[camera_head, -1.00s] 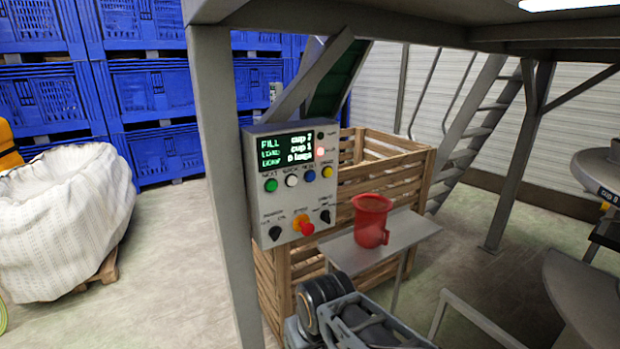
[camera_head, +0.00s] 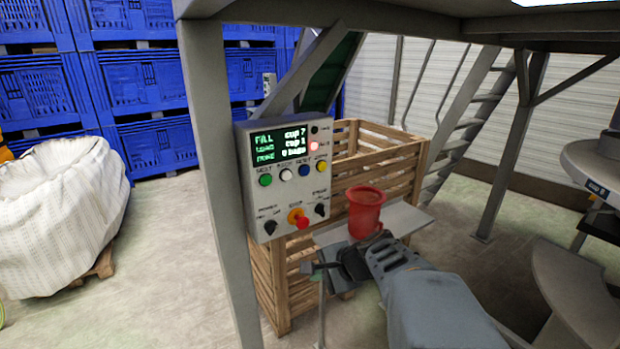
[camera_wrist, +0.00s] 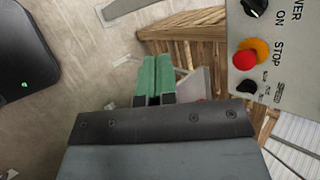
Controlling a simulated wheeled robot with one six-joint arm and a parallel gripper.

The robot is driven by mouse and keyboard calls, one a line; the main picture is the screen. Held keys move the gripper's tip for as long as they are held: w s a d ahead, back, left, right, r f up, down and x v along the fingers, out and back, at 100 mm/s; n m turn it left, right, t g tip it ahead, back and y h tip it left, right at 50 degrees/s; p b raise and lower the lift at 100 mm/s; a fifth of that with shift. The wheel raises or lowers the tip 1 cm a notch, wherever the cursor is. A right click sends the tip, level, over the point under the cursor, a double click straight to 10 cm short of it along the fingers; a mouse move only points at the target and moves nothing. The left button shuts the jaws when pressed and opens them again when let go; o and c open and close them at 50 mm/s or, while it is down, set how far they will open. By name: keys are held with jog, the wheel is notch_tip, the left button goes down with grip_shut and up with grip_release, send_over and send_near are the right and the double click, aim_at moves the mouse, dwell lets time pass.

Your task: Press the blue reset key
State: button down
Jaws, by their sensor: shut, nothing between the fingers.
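The blue reset key (camera_head: 305,170) is a small round button on the grey control panel (camera_head: 250,208), between the white and yellow buttons in the row below the screen. My gripper (camera_head: 312,268) is below the panel, in front of the small shelf and apart from the key. In the wrist view my gripper's green fingers (camera_wrist: 155,75) are together with nothing between them. The wrist view shows the panel's lower part (camera_wrist: 300,70) at the right, rotated, with the red stop button (camera_wrist: 244,60). The blue key is outside that view.
A red jug (camera_head: 365,212) stands on a metal shelf (camera_head: 412,218) right of the panel. A slatted wooden crate (camera_head: 268,285) is behind. A grey post (camera_head: 215,200) stands left of the panel. A white bulk bag (camera_head: 60,215) sits far left.

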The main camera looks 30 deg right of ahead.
aim_at(306, 176)
jog(key=w+d+r+m+t+h, duration=0.1)
jog(key=w+d+r+m+t, duration=0.2)
jog(key=m, duration=0.6)
jog(key=w+d+r+m+t+h, duration=0.2)
jog(key=w+d+r+m+t, duration=0.2)
jog(key=r+m, duration=0.5)
jog(key=d+t, duration=0.2)
jog(key=t, duration=0.1)
jog(key=shift+d+r, duration=0.3)
jog(key=shift+d, duration=0.05)
jog(key=shift+w, duration=0.2)
jog(key=w+p, duration=0.1)
jog(key=w, duration=0.3)
jog(key=w+a+p, duration=0.1)
jog(key=w, duration=0.4)
jog(key=w+p, duration=0.1)
jog(key=w, duration=0.3)
jog(key=shift+w+a, duration=0.35)
